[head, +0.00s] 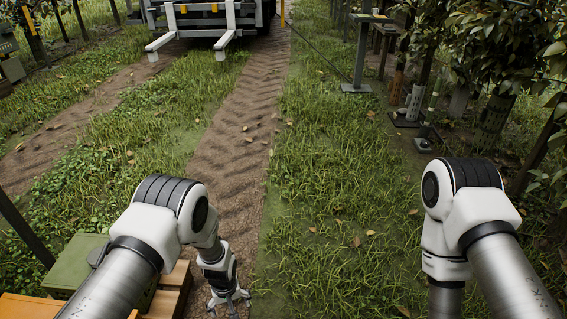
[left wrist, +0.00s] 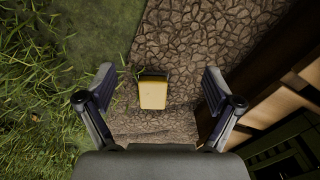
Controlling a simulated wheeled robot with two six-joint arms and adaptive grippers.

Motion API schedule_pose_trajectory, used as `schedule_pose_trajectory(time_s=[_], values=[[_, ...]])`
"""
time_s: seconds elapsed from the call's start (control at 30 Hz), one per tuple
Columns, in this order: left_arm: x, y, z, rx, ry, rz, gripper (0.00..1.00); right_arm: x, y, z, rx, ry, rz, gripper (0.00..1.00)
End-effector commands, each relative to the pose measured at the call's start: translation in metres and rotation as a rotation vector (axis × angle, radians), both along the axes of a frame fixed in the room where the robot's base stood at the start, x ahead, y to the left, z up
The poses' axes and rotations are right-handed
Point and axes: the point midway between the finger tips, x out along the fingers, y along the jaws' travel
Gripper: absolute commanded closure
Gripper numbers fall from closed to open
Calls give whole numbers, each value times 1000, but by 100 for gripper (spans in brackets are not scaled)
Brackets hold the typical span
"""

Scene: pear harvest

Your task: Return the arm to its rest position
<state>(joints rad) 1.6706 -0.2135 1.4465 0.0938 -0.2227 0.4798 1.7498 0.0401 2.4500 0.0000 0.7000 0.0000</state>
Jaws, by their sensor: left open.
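My left arm comes in from the left in the head view and bends down at its elbow. Its gripper (head: 228,300) hangs low over the dirt track, beside a wooden crate. In the left wrist view the two fingers of the left gripper (left wrist: 158,80) are spread wide apart with nothing held between them. My right arm (head: 470,215) shows at the right of the head view, its lower part pointing down. Its gripper is below the picture edge.
A wooden crate (head: 172,290) and a green box (head: 78,262) stand close left of my left gripper. A small yellow block (left wrist: 153,95) shows below the fingers. Trees and posts line the right. A vehicle with pale forks (head: 222,42) stands ahead. Grass between my arms is clear.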

Motion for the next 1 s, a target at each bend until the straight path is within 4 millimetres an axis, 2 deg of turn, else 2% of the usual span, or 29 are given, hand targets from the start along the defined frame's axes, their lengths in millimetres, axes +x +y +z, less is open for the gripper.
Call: schedule_pose_trajectory(time_s=[0.07, 0.1, 0.17, 0.27, 0.37, 0.47, 0.67, 0.83, 1.0], values=[[-12, -4, 3, 0, -3, 0, 9, -13, -4, 2, 0, 0, 0, 21], [-9, 1, 17, 0, -15, 13, 9, -17, -5, 10, 2, -2, 0, 21], [-13, 11, 24, 3, -6, 33, 9, -15, -5, 15, 4, -8, -1, 21], [-30, 25, 20, 5, 46, 53, 9, -11, -3, 16, -2, 0, 1, 21], [-51, 38, 25, 13, 79, 72, 9, -10, -3, 20, 0, 1, 0, 21], [-79, 52, 31, 19, 108, 81, 9, -11, -3, 26, 1, -2, 0, 21], [-150, 78, 46, 20, 156, 59, 9, -10, -3, 36, 0, 0, 0, 21], [-218, 92, 70, 8, 170, -6, 9, -11, -3, 44, 0, -1, 0, 21], [-282, 97, 103, -15, 146, -131, 9, -11, -3, 47, 0, -1, 0, 21]])
